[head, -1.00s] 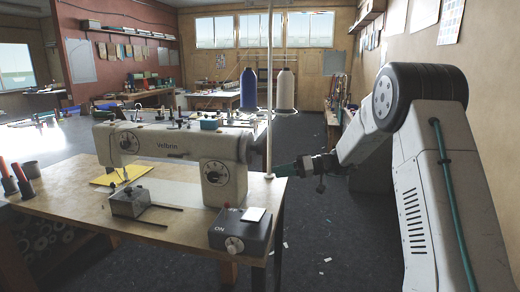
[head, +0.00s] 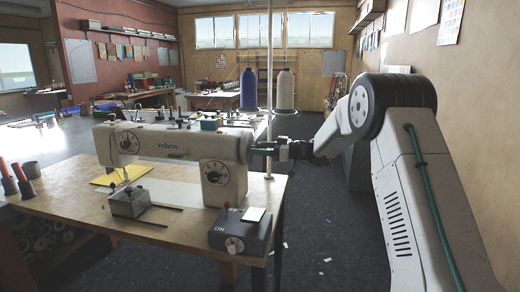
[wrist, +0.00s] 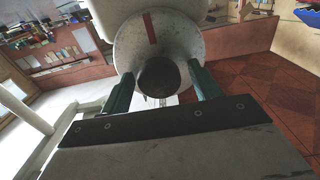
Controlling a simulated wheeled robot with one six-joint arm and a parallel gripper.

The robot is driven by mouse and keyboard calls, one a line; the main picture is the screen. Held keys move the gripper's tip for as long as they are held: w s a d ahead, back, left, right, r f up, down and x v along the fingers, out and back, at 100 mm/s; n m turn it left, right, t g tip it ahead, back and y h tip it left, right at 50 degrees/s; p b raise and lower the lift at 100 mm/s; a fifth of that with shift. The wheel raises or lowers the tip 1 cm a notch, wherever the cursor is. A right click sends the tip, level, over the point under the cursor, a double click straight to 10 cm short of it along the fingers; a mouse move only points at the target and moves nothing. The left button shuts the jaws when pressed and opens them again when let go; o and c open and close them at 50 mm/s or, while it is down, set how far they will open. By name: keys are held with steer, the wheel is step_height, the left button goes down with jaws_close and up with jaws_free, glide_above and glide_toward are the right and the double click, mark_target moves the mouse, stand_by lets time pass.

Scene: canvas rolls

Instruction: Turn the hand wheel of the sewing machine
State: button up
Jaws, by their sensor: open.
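The white sewing machine (head: 170,147) stands on the wooden table in the head view. Its hand wheel is at its right end, seen almost edge-on there. In the wrist view the hand wheel (wrist: 188,40) is a pale round disc with a red mark near its top and a dark round knob (wrist: 158,77) at its lower middle. My gripper (head: 260,147) is at the right end of the machine. In the wrist view its green fingers (wrist: 160,84) are open, one on each side of the dark knob. I cannot tell whether they touch it.
A control box (head: 240,232) with a knob sits at the table's front right corner. Blue (head: 248,90) and white (head: 285,92) thread cones stand behind the machine by a thin upright pole (head: 269,60). The floor right of the table is clear apart from scraps.

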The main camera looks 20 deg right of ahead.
steer(key=shift+a, duration=0.1)
steer(key=c, duration=1)
steer(key=shift+o, duration=0.2)
